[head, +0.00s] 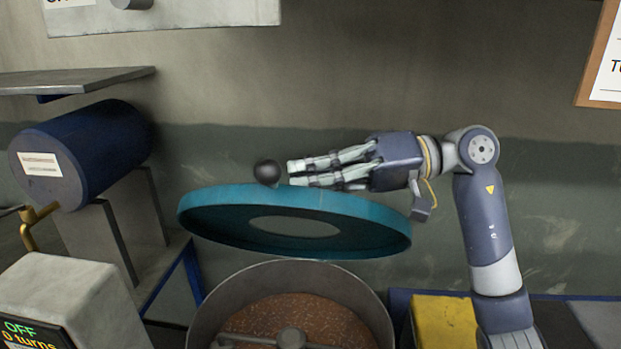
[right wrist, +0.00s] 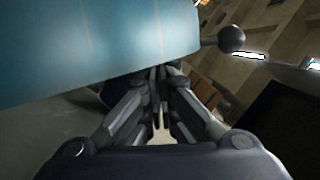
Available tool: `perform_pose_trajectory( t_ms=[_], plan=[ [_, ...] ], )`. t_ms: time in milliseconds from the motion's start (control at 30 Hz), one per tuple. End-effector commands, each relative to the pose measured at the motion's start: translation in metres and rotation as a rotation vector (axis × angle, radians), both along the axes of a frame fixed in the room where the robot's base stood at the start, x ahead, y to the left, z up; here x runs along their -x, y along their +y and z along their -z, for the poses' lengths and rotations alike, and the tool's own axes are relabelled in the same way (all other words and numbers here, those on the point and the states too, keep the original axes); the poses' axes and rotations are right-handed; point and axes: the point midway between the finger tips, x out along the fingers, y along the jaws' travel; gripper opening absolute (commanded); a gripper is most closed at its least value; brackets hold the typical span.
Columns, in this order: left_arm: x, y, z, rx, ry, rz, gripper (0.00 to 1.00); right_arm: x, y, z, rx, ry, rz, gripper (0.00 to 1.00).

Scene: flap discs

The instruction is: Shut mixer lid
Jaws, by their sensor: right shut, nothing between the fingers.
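The mixer lid (head: 215,228) is a teal disc with a round opening or window in its middle. It is raised and tilted above the mixer bowl (head: 225,290), so the bowl stands open. A dark round knob (head: 267,172) sticks up at the lid's far edge; it also shows in the right wrist view (right wrist: 231,39). My right gripper (head: 292,173) is shut and empty, just right of the knob and over the lid. The lid (right wrist: 90,45) fills the upper left of the right wrist view, close to the fingers. My left gripper is out of view.
The bowl holds brown grainy material (head: 300,312) and a grey mixing arm. A blue drum (head: 95,150) with a brass tap stands at left. A grey control box (head: 60,290) reads OFF, 0 turns. A yellow item (head: 443,322) lies right of the bowl.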

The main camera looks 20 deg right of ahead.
Motion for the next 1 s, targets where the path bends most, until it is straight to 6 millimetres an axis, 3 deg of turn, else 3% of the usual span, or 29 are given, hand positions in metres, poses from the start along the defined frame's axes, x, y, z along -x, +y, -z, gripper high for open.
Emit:
perform_pose_trajectory(
  t_ms=[33, 200, 700, 867, 1000],
  plan=[
    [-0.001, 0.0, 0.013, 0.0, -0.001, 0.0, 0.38, 0.004, 0.002, 0.009, 0.002, -0.004, 0.001, 0.0],
    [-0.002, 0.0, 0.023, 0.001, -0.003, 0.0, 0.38, 0.014, 0.006, 0.013, 0.001, -0.002, 0.0, 0.0],
    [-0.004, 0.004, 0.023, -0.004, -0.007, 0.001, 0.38, 0.016, 0.004, 0.011, 0.0, 0.001, 0.0, 0.0],
    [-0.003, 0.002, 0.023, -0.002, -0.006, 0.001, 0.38, 0.018, -0.013, 0.009, 0.001, 0.001, 0.004, 0.0],
    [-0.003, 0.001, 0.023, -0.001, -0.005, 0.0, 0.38, 0.024, -0.042, 0.005, 0.0, 0.003, 0.006, 0.0]
  ],
)
